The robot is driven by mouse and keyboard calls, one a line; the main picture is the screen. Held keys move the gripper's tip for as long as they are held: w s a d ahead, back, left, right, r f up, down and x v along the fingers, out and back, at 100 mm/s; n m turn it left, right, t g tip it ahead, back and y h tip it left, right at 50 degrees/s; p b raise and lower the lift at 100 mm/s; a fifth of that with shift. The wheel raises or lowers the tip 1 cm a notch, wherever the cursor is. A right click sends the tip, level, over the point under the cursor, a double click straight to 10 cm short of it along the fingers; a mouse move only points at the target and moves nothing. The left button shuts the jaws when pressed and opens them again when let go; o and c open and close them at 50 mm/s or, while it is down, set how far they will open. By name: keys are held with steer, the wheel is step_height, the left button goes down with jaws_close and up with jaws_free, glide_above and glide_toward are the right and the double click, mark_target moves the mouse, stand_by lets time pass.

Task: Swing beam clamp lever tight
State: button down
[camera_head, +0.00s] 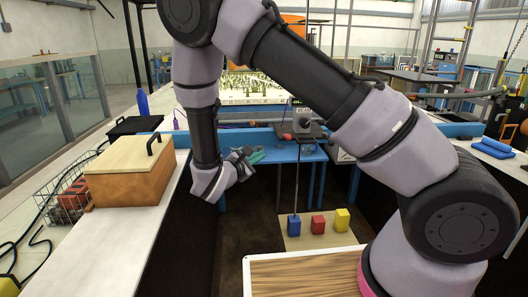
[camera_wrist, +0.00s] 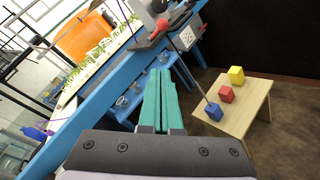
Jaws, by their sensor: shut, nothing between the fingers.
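A grey beam clamp (camera_head: 303,128) sits on the blue cross beam (camera_head: 262,138), right of my gripper. In the wrist view the clamp (camera_wrist: 150,40) is at the top, with a red ball knob (camera_wrist: 163,25) and a dark knob (camera_wrist: 158,6) beside it. The red knob also shows small in the head view (camera_head: 287,136). I cannot make out the lever's exact angle. A thin rod (camera_wrist: 190,72) hangs from the clamp toward the blue block. My gripper (camera_head: 257,155), with teal fingers, is shut and empty, apart from the clamp; its fingers fill the middle of the wrist view (camera_wrist: 160,85).
A low wooden stand (camera_head: 315,238) below bears a blue block (camera_head: 294,227), red block (camera_head: 318,225) and yellow block (camera_head: 342,219). A wooden box (camera_head: 130,172) stands on the left counter. My own arm crosses the head view's upper right.

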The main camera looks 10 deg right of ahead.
steer(key=s+d+r+x, duration=0.1)
steer(key=x, duration=1)
steer(key=shift+w+d+r, duration=0.3)
steer(key=shift+d+r, duration=0.25)
steer(key=shift+w+r+n+g+y, duration=0.15)
steer(key=shift+r+n+g+y, duration=0.2)
steer(key=shift+r+g, duration=0.35)
steer(key=w+r+n+g+y, duration=0.2)
steer(key=w+r+n+g, duration=0.2)
steer(key=w+r+g, duration=0.3)
steer(key=shift+w+r+g, duration=0.25)
steer(key=shift+w+g, duration=0.75)
steer(key=shift+w, duration=0.2)
